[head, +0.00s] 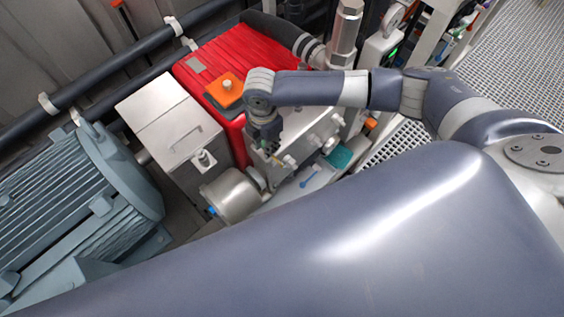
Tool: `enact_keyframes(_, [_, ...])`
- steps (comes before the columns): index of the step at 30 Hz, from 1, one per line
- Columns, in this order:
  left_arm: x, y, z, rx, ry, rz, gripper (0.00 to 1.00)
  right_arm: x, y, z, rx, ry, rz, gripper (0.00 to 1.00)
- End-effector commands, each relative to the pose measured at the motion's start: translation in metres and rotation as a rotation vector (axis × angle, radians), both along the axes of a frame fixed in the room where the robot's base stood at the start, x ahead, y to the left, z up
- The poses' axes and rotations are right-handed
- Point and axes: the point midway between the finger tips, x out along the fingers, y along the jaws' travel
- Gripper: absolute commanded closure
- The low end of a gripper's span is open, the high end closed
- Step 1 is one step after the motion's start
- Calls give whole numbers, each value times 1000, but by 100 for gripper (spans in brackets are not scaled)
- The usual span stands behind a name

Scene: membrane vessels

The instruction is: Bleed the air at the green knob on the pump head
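The pump has a red body (225,62) and a pale metal pump head (308,122) with several round fittings along its front. My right arm comes in from the right and bends down at the pump head. My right gripper (270,149) points down at the head's left end, close to the fittings there. Its fingers are small and dark, and I cannot tell whether they are open, shut or touching anything. I cannot make out the green knob; the gripper may hide it. My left gripper is not in view.
An orange block (226,90) sits on the red body. A steel box (168,125) and a ribbed grey motor (75,205) stand left. A teal item (340,156) and a blue tool (310,178) lie before the head. Grating (520,60) covers the right. My large link fills the foreground.

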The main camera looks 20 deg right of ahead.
Motion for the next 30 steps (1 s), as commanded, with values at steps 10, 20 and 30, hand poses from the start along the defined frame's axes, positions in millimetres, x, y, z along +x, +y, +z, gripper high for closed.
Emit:
enact_keyframes(10, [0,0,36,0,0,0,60,-2,0,5,-1,6,-257,98])
enact_keyframes(20, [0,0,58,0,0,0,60,-2,1,5,-1,5,-484,98])
enact_keyframes(30, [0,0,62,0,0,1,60,-1,0,-1,-1,2,-773,98])
